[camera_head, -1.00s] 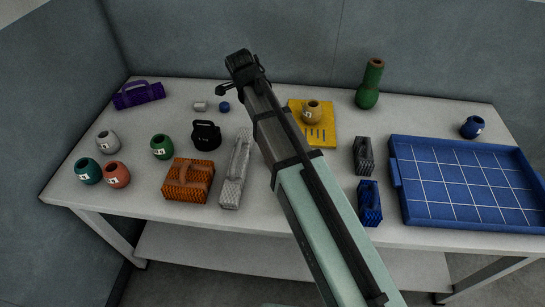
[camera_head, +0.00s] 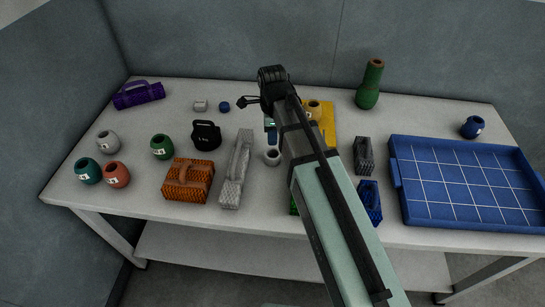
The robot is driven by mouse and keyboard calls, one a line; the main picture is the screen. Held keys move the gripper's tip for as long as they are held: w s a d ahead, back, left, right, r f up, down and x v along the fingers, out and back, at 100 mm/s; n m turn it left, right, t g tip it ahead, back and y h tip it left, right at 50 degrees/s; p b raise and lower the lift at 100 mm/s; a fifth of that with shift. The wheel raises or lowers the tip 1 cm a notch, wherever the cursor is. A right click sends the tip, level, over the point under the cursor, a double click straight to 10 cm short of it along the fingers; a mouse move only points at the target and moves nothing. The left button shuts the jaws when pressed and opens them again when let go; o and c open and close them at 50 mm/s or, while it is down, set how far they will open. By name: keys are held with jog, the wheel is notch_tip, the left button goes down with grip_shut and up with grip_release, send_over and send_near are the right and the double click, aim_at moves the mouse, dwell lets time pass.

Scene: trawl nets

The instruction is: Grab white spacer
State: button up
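A small white cylinder (camera_head: 200,105), which looks like a white spacer, lies on the table at the back left, beside a small blue piece (camera_head: 224,107). A pale round piece with a dark opening (camera_head: 272,156) stands close to the left side of my arm; I cannot tell if it is also a spacer. The dark end of my arm (camera_head: 272,77) is above the table's back middle, to the right of the white cylinder and apart from it.
A black weight (camera_head: 206,135), a grey handled block (camera_head: 237,170) and an orange block (camera_head: 188,181) stand left of my arm. A yellow board (camera_head: 328,123), a green vase (camera_head: 369,85) and a blue tray (camera_head: 395,180) are to the right. A purple handled piece (camera_head: 138,95) lies back left.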

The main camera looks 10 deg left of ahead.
aim_at(272, 148)
jog(key=shift+f, duration=3.35)
jog(key=shift+c, duration=0.3)
grip_shut()
